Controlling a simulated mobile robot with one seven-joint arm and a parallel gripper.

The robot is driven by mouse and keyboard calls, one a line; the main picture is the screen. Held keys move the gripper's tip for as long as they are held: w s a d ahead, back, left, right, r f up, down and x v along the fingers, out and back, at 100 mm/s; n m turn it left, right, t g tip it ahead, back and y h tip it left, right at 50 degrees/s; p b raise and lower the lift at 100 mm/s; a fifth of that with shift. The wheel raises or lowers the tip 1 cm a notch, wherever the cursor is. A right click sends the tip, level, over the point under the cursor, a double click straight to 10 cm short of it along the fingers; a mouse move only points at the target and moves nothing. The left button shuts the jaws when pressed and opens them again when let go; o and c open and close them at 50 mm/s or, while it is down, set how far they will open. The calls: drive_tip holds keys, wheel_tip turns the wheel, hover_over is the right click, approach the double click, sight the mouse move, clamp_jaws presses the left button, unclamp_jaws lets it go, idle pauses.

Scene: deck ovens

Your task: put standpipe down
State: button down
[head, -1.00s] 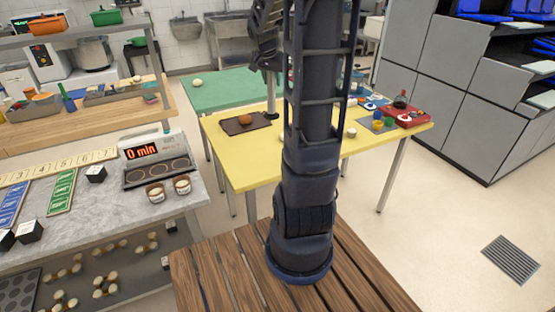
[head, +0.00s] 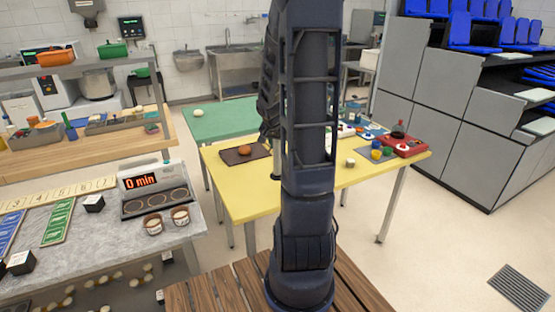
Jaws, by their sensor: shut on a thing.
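My gripper (head: 270,132) is partly hidden behind my own dark arm in the middle of the head view. It is shut on the standpipe (head: 276,166), a slim grey upright tube, of which only a short lower part shows below the fingers. The standpipe is over the yellow table (head: 234,192), just right of the brown board with a round brown loaf. I cannot tell whether its foot touches the table top.
The brown board (head: 232,159) and small white and coloured items, with a red tray (head: 404,148), are on the yellow table. A green table (head: 215,122) stands behind. The grey counter at left holds a timer unit (head: 150,187). Bare yellow surface lies in front of the board.

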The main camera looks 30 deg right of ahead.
sight(278, 158)
drive_tip(key=shift+f, duration=3.35)
drive_tip(key=c, duration=0.9)
unclamp_jaws()
drive_tip(key=v, duration=1.2)
drive_tip(key=s+a+r+n+y, duration=0.1)
drive_tip(key=s+a+r+n, duration=0.3)
drive_tip(key=s, duration=0.6)
drive_tip(key=s+a+r+n+t+y, duration=0.1)
drive_tip(key=s+a+r+n+y, duration=0.1)
drive_tip(key=s+a+r+n, duration=0.3)
drive_tip(key=s+a+r, duration=0.4)
drive_tip(key=shift+s+a+r, duration=0.15)
drive_tip(key=shift+s+r, duration=0.05)
drive_tip(key=shift+s, duration=0.2)
